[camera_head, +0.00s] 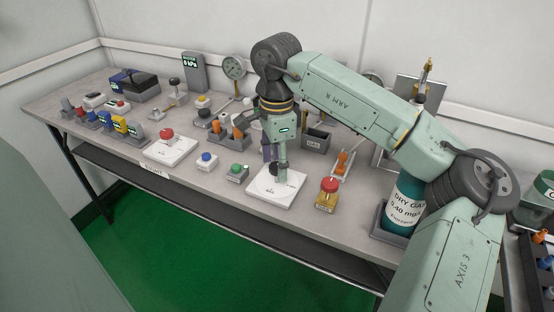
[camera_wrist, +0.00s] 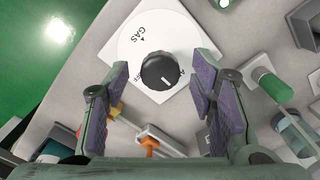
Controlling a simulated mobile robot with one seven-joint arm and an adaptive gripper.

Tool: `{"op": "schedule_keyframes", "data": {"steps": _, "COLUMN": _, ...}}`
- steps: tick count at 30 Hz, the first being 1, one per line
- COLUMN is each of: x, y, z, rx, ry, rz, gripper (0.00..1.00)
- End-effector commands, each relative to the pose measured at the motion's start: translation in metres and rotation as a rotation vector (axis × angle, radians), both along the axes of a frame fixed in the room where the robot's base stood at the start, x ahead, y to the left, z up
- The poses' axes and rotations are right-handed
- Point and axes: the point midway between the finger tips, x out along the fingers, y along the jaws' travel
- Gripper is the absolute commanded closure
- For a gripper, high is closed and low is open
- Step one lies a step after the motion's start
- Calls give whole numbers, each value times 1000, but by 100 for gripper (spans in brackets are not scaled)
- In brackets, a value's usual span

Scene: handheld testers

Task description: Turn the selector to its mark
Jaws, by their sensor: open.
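The selector is a black ribbed knob (camera_wrist: 159,71) on a round white dial on a square white plate (camera_head: 262,196). In the wrist view the dial reads "GAS" at the upper left with a small dark triangle beside it. Another label starting with "A" is partly hidden right of the knob. A short white line shows on the knob's lower right part. My gripper (camera_wrist: 160,66) is open, its purple-padded fingers on either side of the knob with gaps visible. In the head view my gripper (camera_head: 275,166) points down over the selector, hiding part of the knob.
A yellow box with a red button (camera_head: 328,190) stands just right of the selector, and a green-button box (camera_head: 236,172) just left. An orange-handled device (camera_head: 344,162) and a grey bin (camera_head: 317,137) stand behind. A teal gas cylinder (camera_head: 404,203) is farther right.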

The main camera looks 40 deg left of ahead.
Motion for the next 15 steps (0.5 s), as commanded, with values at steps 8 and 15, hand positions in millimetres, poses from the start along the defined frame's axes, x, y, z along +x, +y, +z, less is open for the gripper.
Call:
{"op": "schedule_keyframes", "data": {"steps": 8, "x": 0, "y": 0, "z": 0, "rx": 0, "ry": 0, "rz": 0, "gripper": 60}}
{"op": "schedule_keyframes", "data": {"steps": 15, "x": 0, "y": 0, "z": 0, "rx": 0, "ry": 0, "rz": -1, "gripper": 76}}
